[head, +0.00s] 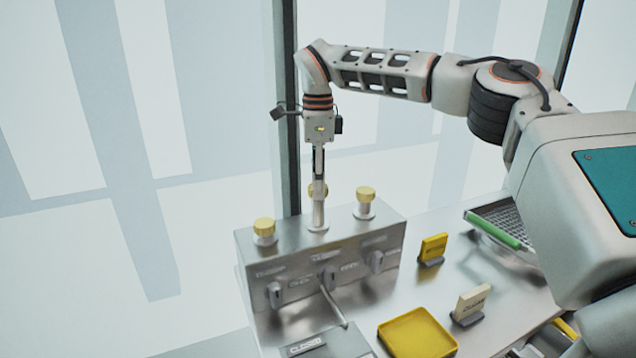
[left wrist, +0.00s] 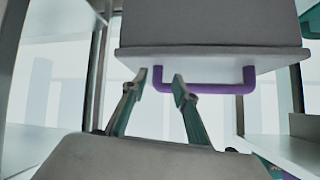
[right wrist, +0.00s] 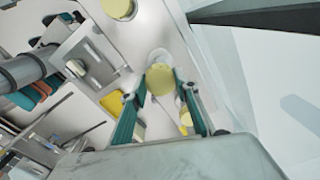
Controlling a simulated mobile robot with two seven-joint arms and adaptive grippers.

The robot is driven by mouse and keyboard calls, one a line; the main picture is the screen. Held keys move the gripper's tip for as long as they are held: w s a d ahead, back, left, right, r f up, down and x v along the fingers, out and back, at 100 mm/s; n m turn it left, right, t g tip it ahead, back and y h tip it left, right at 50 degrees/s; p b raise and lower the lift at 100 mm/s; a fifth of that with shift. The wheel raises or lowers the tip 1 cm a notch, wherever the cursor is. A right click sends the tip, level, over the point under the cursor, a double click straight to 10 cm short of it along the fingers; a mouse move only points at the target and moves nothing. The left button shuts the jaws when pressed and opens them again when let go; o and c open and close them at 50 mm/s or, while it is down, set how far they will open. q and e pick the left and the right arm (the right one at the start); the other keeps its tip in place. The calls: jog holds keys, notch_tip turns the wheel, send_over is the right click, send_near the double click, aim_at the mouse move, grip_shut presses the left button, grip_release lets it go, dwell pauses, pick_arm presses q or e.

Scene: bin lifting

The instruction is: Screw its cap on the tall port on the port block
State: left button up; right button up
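The grey metal port block (head: 325,255) stands on the bench in the head view, with three ports along its top. The tall port (head: 317,218) is the middle one. My right gripper (head: 318,178) points straight down over it, with a yellow cap (head: 318,190) between its fingers, at the top of the port. In the right wrist view the cap (right wrist: 160,80) sits between both fingertips, which close on its sides. Whether the cap is seated on the thread cannot be told. My left gripper (left wrist: 160,78) is open and empty, seen only in the left wrist view.
Yellow caps sit on the left port (head: 264,230) and right port (head: 365,198). A purple handle (left wrist: 215,89) is near my left gripper.

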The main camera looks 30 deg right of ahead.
jog(key=m, duration=1.2)
jog(key=shift+m+b, duration=0.3)
jog(key=shift+b, duration=0.05)
jog(key=o, duration=0.9)
